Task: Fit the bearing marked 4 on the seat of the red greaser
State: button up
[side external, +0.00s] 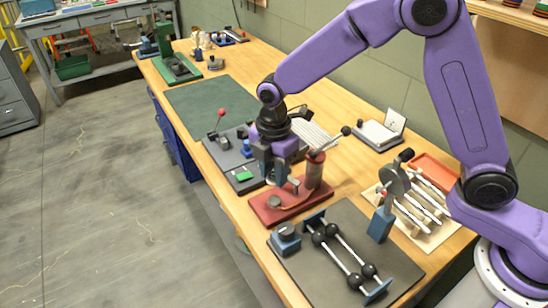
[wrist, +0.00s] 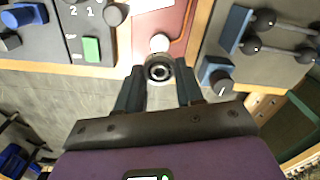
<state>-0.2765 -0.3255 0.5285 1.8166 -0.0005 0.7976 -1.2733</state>
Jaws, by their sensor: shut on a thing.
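The red greaser (side external: 291,204) stands near the front edge of the bench, with a grey-red post and a lever at its right end. Its round pale seat (side external: 274,201) is on the left end of the base; the seat also shows in the wrist view (wrist: 159,42). My gripper (side external: 272,178) points down above the seat end. In the wrist view its fingers are shut on a dark ring-shaped bearing (wrist: 159,69), just nearer the camera than the seat. The bearing looks apart from the seat, but the height gap is unclear. No number is readable on it.
A dark mat with a blue block (side external: 286,239) and a rack of black balls on rods (side external: 338,255) lies right.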

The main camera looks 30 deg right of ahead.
aim_at(274, 201)
jog(key=shift+f, duration=3.25)
jog(key=o, duration=1.1)
notch_tip(274, 201, up, 17)
jog(key=shift+r, duration=0.2)
jog(key=shift+d, duration=0.1)
